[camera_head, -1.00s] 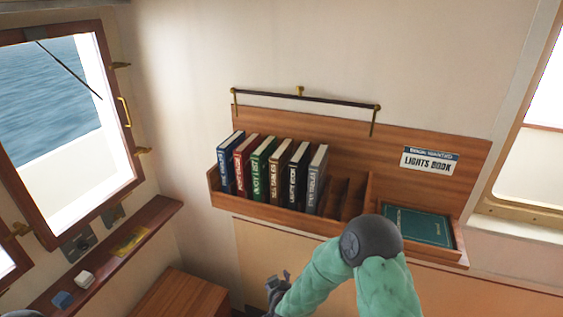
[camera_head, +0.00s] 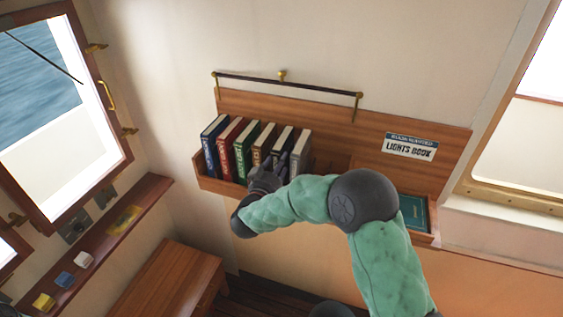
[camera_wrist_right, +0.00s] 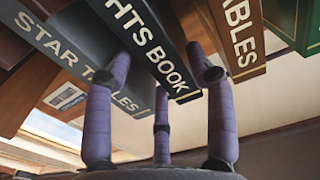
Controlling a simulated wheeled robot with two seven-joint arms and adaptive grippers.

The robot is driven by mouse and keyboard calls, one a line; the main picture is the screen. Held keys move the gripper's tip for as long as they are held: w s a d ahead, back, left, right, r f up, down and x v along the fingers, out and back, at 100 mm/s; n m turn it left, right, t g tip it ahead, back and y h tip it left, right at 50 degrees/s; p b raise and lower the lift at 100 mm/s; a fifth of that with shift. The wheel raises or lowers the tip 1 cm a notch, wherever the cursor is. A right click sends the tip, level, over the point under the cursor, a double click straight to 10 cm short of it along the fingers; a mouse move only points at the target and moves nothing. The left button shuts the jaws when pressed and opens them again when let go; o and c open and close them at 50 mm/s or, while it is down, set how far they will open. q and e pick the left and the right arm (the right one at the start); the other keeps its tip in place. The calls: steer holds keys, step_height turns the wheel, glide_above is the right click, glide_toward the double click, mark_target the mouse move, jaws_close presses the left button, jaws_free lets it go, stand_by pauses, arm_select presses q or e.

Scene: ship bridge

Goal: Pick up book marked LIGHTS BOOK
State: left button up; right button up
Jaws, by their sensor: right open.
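The black LIGHTS BOOK (camera_head: 284,138) stands upright in the wall rack, between a brown book (camera_head: 265,142) and the grey STAR TABLES book (camera_head: 301,150). Its lower part is hidden behind my right gripper (camera_head: 268,175) in the head view. In the right wrist view the black spine (camera_wrist_right: 150,45) reads "HTS BOOK". My open right gripper's fingers lie on both sides of that spine, one near the STAR TABLES book (camera_wrist_right: 70,55) and one near the brown book (camera_wrist_right: 232,35). I cannot tell whether they touch. My left gripper is not in view.
Blue (camera_head: 211,145), red (camera_head: 231,140) and green (camera_head: 248,148) books stand to the left in the rack (camera_head: 212,184). A dark rail (camera_head: 290,86) runs above. A sign (camera_head: 409,147) reads LIGHTS BOOK. A teal book (camera_head: 414,211) lies at right.

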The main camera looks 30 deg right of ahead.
mark_target(284, 150)
steer(key=p+x, duration=0.1)
steer(key=x, duration=0.5)
steer(key=shift+w+d+r, duration=0.15)
steer(key=shift+w+r, duration=0.05)
steer(key=shift+w, duration=0.1)
jaws_close()
steer(key=shift+r, duration=0.15)
